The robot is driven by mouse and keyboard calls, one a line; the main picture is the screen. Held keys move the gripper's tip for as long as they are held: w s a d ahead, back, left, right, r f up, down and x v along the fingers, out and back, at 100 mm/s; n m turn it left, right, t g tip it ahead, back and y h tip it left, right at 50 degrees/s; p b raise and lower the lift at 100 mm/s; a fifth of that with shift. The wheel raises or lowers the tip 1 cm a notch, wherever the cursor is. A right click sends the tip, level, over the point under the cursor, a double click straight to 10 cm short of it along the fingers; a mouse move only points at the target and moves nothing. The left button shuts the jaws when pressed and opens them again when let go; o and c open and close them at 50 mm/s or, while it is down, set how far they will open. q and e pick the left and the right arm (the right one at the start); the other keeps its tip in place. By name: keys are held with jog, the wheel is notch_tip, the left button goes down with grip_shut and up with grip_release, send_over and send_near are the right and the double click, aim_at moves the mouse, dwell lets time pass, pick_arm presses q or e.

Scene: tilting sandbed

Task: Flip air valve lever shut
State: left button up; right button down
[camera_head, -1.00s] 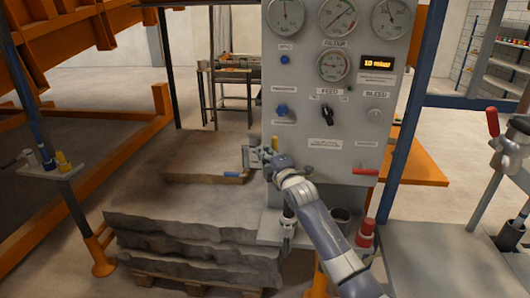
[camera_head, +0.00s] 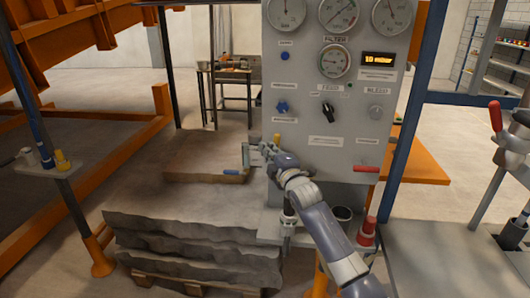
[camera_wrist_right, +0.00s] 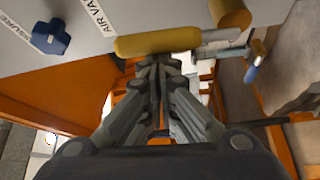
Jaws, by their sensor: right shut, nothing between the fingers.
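The air valve lever shows in the right wrist view as a yellow handle (camera_wrist_right: 158,42) lying crosswise under a partly cut-off "AIR VA" label. In the head view a small yellow piece of it (camera_head: 277,138) shows at the panel's lower left. My right gripper (camera_wrist_right: 157,64) is shut and empty, its fingertips close to the yellow handle; I cannot tell if they touch it. In the head view the right gripper (camera_head: 262,152) is at the panel's lower left edge, its fingers partly hard to make out. My left gripper is not in view.
The grey panel (camera_head: 320,155) carries gauges, a blue knob (camera_head: 282,107), a black selector (camera_head: 328,111) and a red handle (camera_head: 366,169). A blue-handled part (camera_head: 231,172) sits left of the gripper. A red-topped item (camera_head: 367,229) stands on the shelf below.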

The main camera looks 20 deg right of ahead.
jog(key=s+d+f+m+t+h+b, duration=0.1)
jog(key=s+d+f+m+h+b, duration=0.1)
jog(key=m+b, duration=0.4)
jog(key=s+d+f+m+t+h+b, duration=0.2)
jog(key=s+d+f+m+h+b, duration=0.1)
jog(key=d+m+h+b, duration=0.2)
jog(key=shift+d+f+m+h+b, duration=0.35)
jog(key=shift+m+b, duration=0.65)
jog(key=shift+m, duration=1.3)
jog(key=shift+f, duration=0.1)
notch_tip(320, 180, up, 4)
jog(key=p, duration=0.3)
jog(key=a+b+v, duration=0.1)
jog(key=b+v, duration=0.1)
jog(key=v, duration=0.8)
jog(key=shift+w+a+f+t, duration=0.2)
jog(key=shift+w+a+t, duration=0.1)
jog(key=shift+a, duration=0.15)
